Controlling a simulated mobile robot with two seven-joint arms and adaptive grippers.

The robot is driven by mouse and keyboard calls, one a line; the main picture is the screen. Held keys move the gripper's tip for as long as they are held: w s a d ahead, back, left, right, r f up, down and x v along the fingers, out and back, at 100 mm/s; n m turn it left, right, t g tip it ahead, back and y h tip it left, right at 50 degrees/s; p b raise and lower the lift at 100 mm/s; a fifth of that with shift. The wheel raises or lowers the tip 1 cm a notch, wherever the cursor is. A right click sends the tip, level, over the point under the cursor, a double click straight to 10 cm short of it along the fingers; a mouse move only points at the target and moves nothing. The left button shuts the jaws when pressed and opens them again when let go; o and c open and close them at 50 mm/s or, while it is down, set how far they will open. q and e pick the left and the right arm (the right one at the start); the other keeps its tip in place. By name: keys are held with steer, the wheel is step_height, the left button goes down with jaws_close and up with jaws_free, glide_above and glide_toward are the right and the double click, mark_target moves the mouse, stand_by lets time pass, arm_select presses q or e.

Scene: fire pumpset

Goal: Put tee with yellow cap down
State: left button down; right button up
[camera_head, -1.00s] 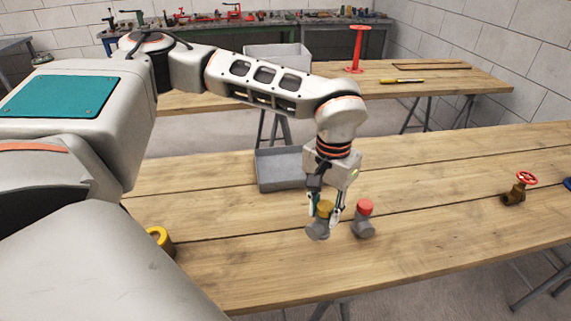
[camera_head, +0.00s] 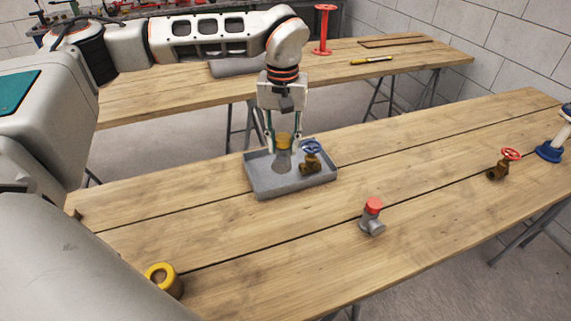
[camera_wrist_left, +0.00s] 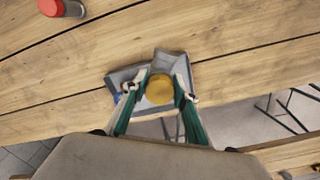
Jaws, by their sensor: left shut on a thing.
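The tee with the yellow cap (camera_head: 283,143) is between the fingers of my left gripper (camera_head: 283,148), which is shut on it. Its grey body hangs upright over or in the back left part of a shallow grey tray (camera_head: 275,190) on the near table. I cannot tell whether it touches the tray floor. In the left wrist view the round yellow cap (camera_wrist_left: 159,89) sits between the two fingertips (camera_wrist_left: 160,92), with grey tray around it. My right gripper is not in view.
A brass valve with a blue handwheel (camera_head: 311,158) is in the tray, just right of the held tee. A red-capped tee (camera_head: 372,217), a red-wheel valve (camera_head: 502,164) and a yellow ring-like part (camera_head: 163,279) are on the table. Bare wood lies between them.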

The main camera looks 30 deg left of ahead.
arm_select(q)
steer(key=w+a+r+n+p, duration=0.4)
steer(key=w+a+r+n, duration=0.15)
steer(key=a+r, duration=0.25)
steer(key=shift+n, duration=0.65)
steer(key=shift+a+f, duration=0.15)
steer(key=shift+f, duration=4.65)
steer(key=shift+a+f, duration=0.1)
steer(key=shift+f, duration=4.9)
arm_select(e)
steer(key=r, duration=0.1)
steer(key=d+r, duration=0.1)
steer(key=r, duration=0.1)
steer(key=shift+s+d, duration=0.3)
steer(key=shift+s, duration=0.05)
arm_select(q)
steer(key=shift+f, duration=0.1)
steer(key=c, duration=1.6)
jaws_free()
steer(key=shift+c, duration=0.2)
steer(key=shift+o, duration=0.3)
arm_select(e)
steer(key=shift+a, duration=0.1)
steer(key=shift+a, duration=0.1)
arm_select(q)
step_height(320, 180, up, 12)
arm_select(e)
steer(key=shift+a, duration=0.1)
